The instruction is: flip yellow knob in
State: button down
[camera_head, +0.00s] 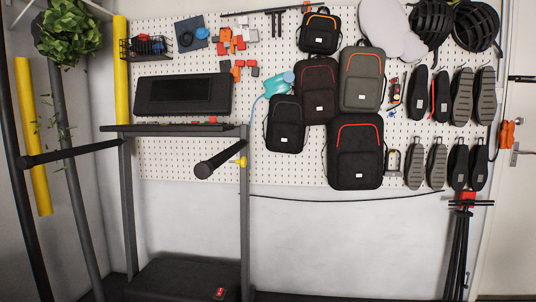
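A small yellow knob (241,162) shows left of centre, on the right upright of a dark treadmill-like frame (244,215). A black cylindrical bar end (204,169) sticks out just left of the knob. The knob is small in the picture, and I cannot tell how far in or out it sits. My gripper is not in view, and nothing of mine touches the knob.
A pegboard wall (190,165) behind the frame holds several backpacks (354,155), shoes (461,95) and helmets (476,25). A leafy plant (68,32) hangs upper left. A dark base (185,280) lies below the frame. A folded tripod (459,250) stands at right.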

aim_at(242, 162)
jog(key=i+l, duration=0.15)
jog(key=i, duration=0.5)
jog(key=i+l+z, duration=0.1)
jog(key=i, duration=0.55)
jog(key=l, duration=0.1)
